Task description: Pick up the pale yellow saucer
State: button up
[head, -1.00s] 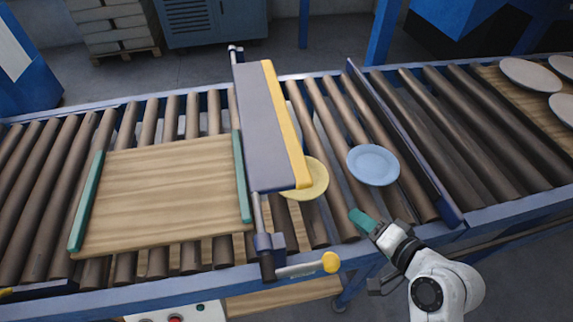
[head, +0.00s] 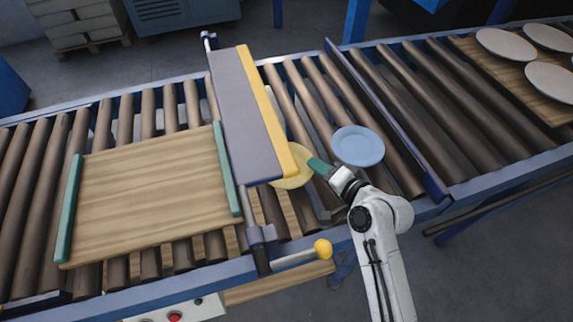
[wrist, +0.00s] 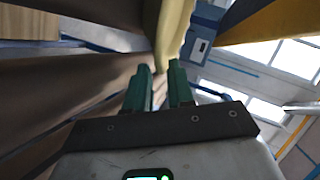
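The pale yellow saucer (head: 301,156) lies on the rollers, partly hidden under the yellow-edged grey panel. In the wrist view, the saucer (wrist: 174,32) shows nearly edge-on just beyond my fingers. My gripper (head: 313,163) is at the saucer's right side in the head view, with green fingertips at its rim. In the wrist view, my gripper (wrist: 160,72) has its two fingers apart, and the rim's near end lies in line with the gap between them. I cannot tell whether the fingers touch the rim.
A light blue plate (head: 358,146) lies close to the right of my gripper. The grey panel (head: 243,115) overhangs the saucer from the left. A wooden board (head: 150,200) is on the left rollers. White plates (head: 506,44) sit at the far right. A yellow-knobbed lever (head: 322,249) sticks out in front.

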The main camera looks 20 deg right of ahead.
jog(key=shift+w+a+f, duration=0.15)
jog(key=shift+w, duration=0.25)
grip_shut()
dwell(0.4)
